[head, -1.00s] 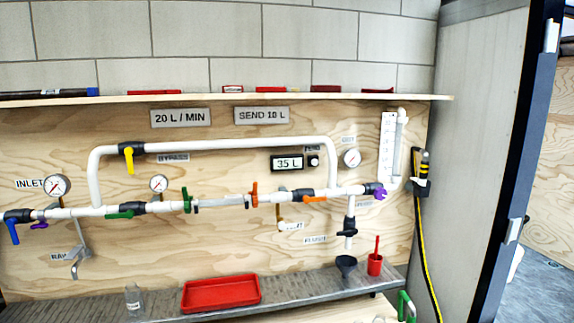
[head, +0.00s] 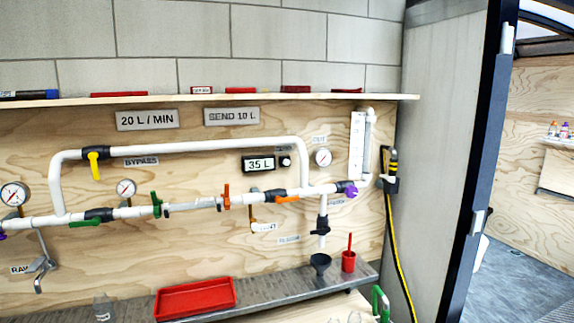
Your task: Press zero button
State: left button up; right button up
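The zero button (head: 286,161) is a small round light knob on a dark mount on the plywood panel, just right of the totalizer display (head: 259,164), which reads 35 L. The label above the button is too small to read clearly. Neither of my grippers shows in the head view.
White pipes with coloured valve handles run across the panel, including a yellow bypass handle (head: 94,165). A metal shelf (head: 250,292) below holds a red tray (head: 195,299), a dark funnel (head: 320,263) and a red cup (head: 348,262). A door edge (head: 480,170) stands at right.

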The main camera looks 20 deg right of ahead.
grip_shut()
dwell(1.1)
